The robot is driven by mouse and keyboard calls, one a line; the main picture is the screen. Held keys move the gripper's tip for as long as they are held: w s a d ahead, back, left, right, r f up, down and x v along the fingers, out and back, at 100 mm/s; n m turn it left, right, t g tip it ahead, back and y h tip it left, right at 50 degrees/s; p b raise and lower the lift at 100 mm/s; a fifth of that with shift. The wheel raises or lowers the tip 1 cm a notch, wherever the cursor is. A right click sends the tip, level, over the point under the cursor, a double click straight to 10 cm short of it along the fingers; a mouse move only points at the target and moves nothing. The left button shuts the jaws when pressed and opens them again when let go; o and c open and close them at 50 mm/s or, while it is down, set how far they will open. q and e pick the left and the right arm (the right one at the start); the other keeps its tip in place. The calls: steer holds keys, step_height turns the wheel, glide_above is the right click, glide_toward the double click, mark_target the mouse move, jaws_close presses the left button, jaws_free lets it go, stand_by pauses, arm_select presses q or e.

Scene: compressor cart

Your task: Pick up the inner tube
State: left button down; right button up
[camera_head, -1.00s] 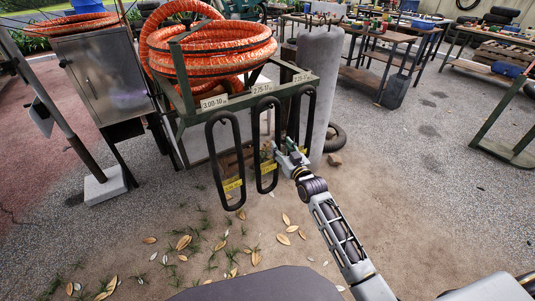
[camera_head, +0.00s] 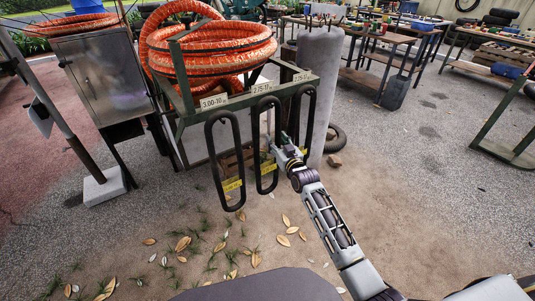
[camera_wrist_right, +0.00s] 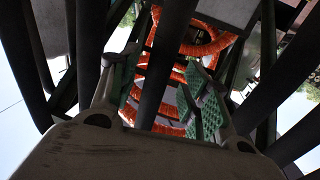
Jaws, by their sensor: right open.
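Three black inner tubes hang as long loops from the front of a green rack: a left one (camera_head: 213,165), a middle one (camera_head: 256,135) and a right one (camera_head: 313,110). Each carries a yellow tag low down. My right gripper (camera_head: 279,143) is at the lower part of the tubes, between the middle and right ones in the head view. In the right wrist view the gripper (camera_wrist_right: 160,100) is open, its green-padded fingers apart. A black tube strand (camera_wrist_right: 158,75) runs between them; I cannot tell which tube it belongs to or whether the fingers touch it. My left gripper is out of view.
The green rack (camera_head: 185,75) bears coiled orange hoses (camera_head: 215,50) and white size labels. A grey cylinder (camera_head: 319,75) stands right behind the tubes. A metal cabinet (camera_head: 105,75) stands at left.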

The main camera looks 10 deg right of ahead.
steer(key=shift+c, duration=0.5)
jaws_close()
steer(key=shift+r, duration=0.2)
